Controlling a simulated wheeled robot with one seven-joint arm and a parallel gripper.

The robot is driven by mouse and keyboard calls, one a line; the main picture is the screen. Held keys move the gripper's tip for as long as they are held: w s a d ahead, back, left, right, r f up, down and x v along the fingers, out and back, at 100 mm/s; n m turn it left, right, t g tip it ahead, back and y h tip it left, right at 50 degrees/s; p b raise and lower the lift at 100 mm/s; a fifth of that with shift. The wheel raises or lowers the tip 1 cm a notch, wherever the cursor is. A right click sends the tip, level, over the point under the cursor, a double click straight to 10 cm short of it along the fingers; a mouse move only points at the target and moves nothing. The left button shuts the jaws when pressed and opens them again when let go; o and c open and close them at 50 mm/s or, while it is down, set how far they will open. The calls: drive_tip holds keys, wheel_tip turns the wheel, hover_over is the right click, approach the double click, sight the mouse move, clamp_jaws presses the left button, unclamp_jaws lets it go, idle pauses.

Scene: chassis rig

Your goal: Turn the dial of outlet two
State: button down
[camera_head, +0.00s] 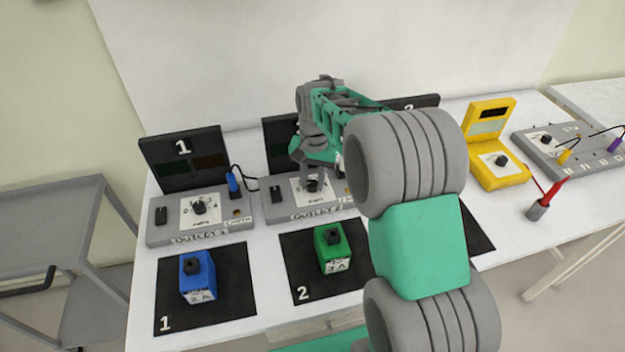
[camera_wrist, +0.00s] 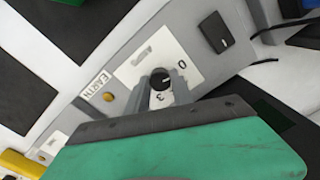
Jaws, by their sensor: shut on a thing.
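Outlet two (camera_head: 291,213) is a grey box in the middle of the table, with a white dial plate and a dark panel behind it. Its black dial (camera_wrist: 160,80) shows in the wrist view on the white plate with printed numbers. My gripper (camera_head: 314,184) is over that plate and hides much of it in the head view. In the wrist view my gripper (camera_wrist: 162,87) has its fingers on both sides of the dial, shut on it. The dial's pointer setting is hard to read. A black switch (camera_wrist: 214,32) sits beside the plate.
Outlet one (camera_head: 160,234) stands to the left, with a blue plug in its cable. A blue block (camera_head: 198,280) and a green block (camera_head: 331,251) stand on black mats in front. A yellow meter (camera_head: 498,170) and a grey unit (camera_head: 560,160) stand at right. My arm hides the third outlet.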

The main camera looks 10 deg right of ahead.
sight(313, 183)
drive_tip(key=c, duration=1.1)
unclamp_jaws()
wheel_tip(313, 183, up, 8)
drive_tip(key=shift+f+b, duration=0.1)
drive_tip(key=shift+b, duration=0.2)
